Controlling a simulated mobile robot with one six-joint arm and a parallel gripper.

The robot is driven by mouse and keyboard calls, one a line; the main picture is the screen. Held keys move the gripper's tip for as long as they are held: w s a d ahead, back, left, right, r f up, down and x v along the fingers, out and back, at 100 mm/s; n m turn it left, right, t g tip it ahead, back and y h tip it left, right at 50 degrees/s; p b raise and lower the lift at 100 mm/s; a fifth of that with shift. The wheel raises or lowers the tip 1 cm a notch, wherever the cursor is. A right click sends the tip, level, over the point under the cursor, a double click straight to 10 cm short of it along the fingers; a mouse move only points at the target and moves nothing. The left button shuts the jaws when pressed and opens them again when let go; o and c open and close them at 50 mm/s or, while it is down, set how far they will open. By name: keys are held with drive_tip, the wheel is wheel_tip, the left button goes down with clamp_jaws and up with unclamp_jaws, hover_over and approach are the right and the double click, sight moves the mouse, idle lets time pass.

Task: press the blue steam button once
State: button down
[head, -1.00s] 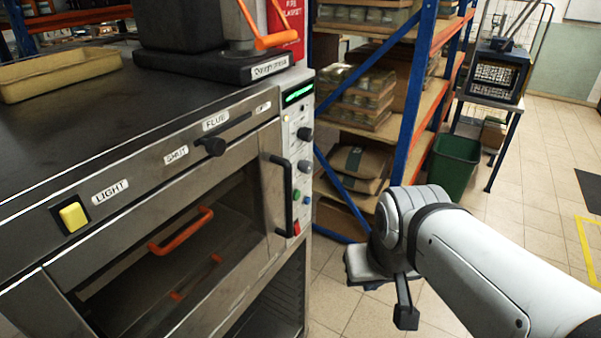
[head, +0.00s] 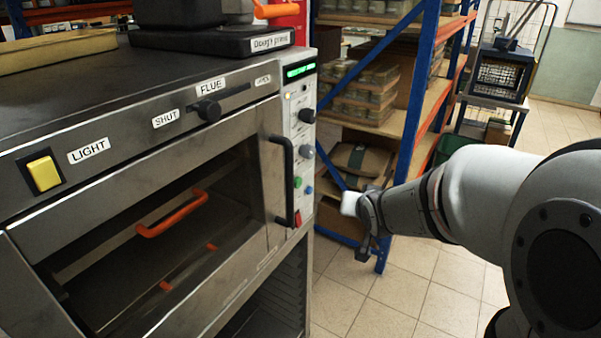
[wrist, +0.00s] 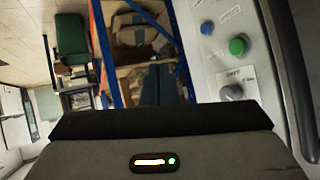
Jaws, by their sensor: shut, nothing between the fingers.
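The blue button (head: 309,190) is a small round cap on the oven's narrow control panel, just right of and below a green button (head: 297,182). In the wrist view the blue button (wrist: 207,28) shows at the upper right, with the green button (wrist: 238,46) beside it. My gripper (head: 362,254) is shut and empty. It is right of the panel and lower than the button in the head view, apart from it. The dark fingers (wrist: 165,88) show in the wrist view, left of the panel; their tips are hard to make out.
A grey knob (head: 308,152) and a black knob (head: 307,116) sit above the buttons; a red switch (head: 298,218) is below. The oven's dark vertical door handle (head: 283,180) stands out left of the panel. A blue-and-orange rack (head: 412,120) stands behind my arm. Tiled floor (head: 390,295) is open.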

sight(309, 191)
drive_tip(key=w+d+f+m+t+y+b, duration=0.1)
drive_tip(key=w+f+m+t+y+b, duration=0.1)
drive_tip(key=w+f+t+b, duration=0.5)
drive_tip(key=w+f+t+y, duration=0.1)
drive_tip(key=w+f, duration=0.3)
drive_tip(key=shift+w+m+b, duration=0.2)
drive_tip(key=shift+m+b, duration=0.1)
drive_tip(key=shift+m, duration=0.1)
drive_tip(key=w+a+p, duration=0.1)
drive_tip(key=w+a, duration=0.4)
drive_tip(key=a, duration=0.2)
drive_tip(key=shift+w, duration=0.1)
idle(1.5)
drive_tip(key=shift+a, duration=0.1)
